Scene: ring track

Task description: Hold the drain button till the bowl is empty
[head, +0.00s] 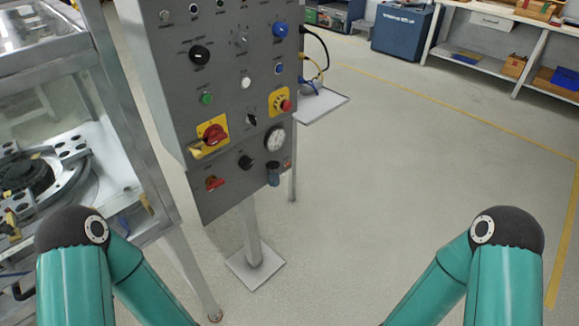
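A grey control panel (225,55) on a post stands left of centre, with several buttons and knobs. A small dark blue bowl-shaped part (273,176) hangs at its lower right, under a round gauge (275,139). I cannot tell whether that part holds liquid. The panel has a green button (206,98), a white button (245,82) and a blue button (279,68). Their labels are too small to read, so I cannot tell which is the drain button. My teal arms show at the lower left and lower right; both grippers are out of view.
A metal-framed machine (150,190) stands left of the panel. The panel post's square foot (255,268) is on the floor. The floor (390,180) to the right is clear up to a workbench (500,40).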

